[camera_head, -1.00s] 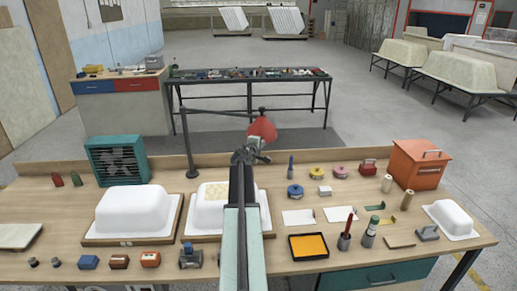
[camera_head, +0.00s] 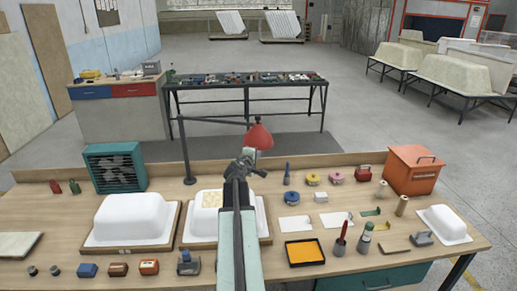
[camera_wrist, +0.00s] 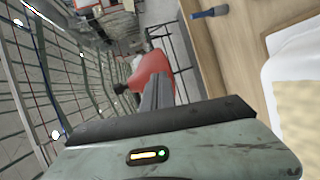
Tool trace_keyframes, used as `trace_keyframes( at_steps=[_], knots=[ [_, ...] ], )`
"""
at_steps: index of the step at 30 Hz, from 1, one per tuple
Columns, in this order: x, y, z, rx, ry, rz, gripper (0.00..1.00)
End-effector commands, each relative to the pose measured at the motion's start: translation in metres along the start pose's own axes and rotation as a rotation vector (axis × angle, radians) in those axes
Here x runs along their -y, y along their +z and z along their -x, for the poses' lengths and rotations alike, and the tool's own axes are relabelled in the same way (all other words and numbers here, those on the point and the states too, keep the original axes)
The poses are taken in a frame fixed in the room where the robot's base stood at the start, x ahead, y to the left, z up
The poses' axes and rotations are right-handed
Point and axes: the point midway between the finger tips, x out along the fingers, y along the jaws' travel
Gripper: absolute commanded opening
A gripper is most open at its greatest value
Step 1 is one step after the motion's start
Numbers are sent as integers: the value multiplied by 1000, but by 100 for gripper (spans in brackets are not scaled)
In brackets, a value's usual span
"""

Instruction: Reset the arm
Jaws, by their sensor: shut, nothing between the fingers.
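My arm reaches forward over the workbench (camera_head: 40,200). My gripper (camera_head: 249,162) is at its far end, in front of the red lamp shade (camera_head: 260,137) in the head view. Its fingers are closed together with nothing held. In the wrist view my gripper (camera_wrist: 157,90) shows as a dark narrow bar, with the red lamp shade (camera_wrist: 152,72) just beyond it. I cannot tell whether they touch. My arm partly hides the white tub shell (camera_head: 204,222) with a beige patch.
A second white shell (camera_head: 132,217) lies on a board at left, near a teal fan heater (camera_head: 115,167). An orange box (camera_head: 411,170), a yellow tray (camera_head: 304,252) and small tools fill the right. A lamp post (camera_head: 187,150) stands left of my gripper.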

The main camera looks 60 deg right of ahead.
Motion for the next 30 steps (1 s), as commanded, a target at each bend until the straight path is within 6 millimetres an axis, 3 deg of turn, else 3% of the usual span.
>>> trace_keyframes(
  at_steps=[1,7,21,23,25,30],
  knots=[
    [-2,5,19,-1,0,1,0],
    [-1,13,49,0,-1,0,0],
    [0,10,56,-5,-1,1,0],
    [2,-4,61,-24,-1,6,0],
    [6,-39,74,-71,-1,17,0],
    [26,-167,140,-252,-5,57,0]
  ],
)
